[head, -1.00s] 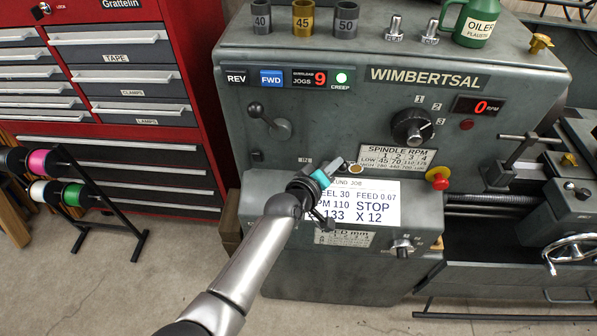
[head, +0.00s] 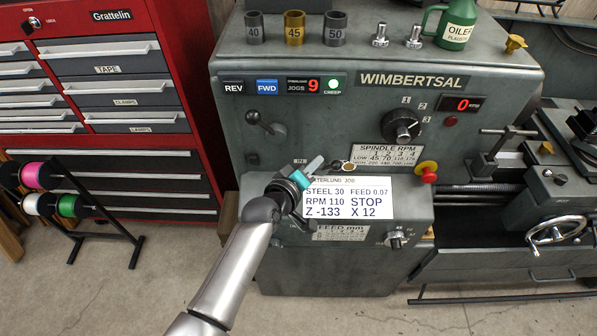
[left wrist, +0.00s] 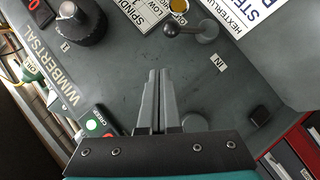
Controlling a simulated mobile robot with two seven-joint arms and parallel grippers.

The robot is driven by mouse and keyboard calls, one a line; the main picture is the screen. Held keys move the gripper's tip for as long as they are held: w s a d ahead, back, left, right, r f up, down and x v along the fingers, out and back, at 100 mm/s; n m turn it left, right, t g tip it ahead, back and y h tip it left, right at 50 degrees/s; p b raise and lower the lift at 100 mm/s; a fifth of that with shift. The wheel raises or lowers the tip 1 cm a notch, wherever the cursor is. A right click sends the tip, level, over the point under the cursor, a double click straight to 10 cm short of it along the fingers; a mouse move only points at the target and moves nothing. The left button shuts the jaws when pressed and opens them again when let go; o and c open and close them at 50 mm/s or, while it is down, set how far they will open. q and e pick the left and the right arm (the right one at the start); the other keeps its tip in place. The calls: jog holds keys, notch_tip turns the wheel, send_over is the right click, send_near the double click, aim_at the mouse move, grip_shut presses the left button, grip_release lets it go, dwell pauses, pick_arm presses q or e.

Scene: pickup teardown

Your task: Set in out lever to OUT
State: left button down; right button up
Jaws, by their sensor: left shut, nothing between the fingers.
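The in out lever (left wrist: 185,28) is a short dark lever with a ball knob, near the top of the left wrist view. An "IN" label (left wrist: 218,63) sits on the panel below it there. In the head view its knob (head: 335,165) shows just right of my fingers, and its base is hidden behind my gripper. My left gripper (head: 315,164) is shut and empty in front of the lathe panel. In the left wrist view its fingertips (left wrist: 158,72) point towards the lever but look apart from it. I cannot see an OUT label. My right gripper is out of view.
Another ball-knob lever (head: 265,122) stands on the panel up and left of my gripper. A job card (head: 350,198) lies behind my gripper's right side. A red stop button (head: 427,171) and a speed dial (head: 402,125) are farther right.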

pick_arm(q)
jog(key=v, duration=0.7)
jog(key=shift+d+r+p, duration=0.3)
jog(key=shift+d+p, duration=0.05)
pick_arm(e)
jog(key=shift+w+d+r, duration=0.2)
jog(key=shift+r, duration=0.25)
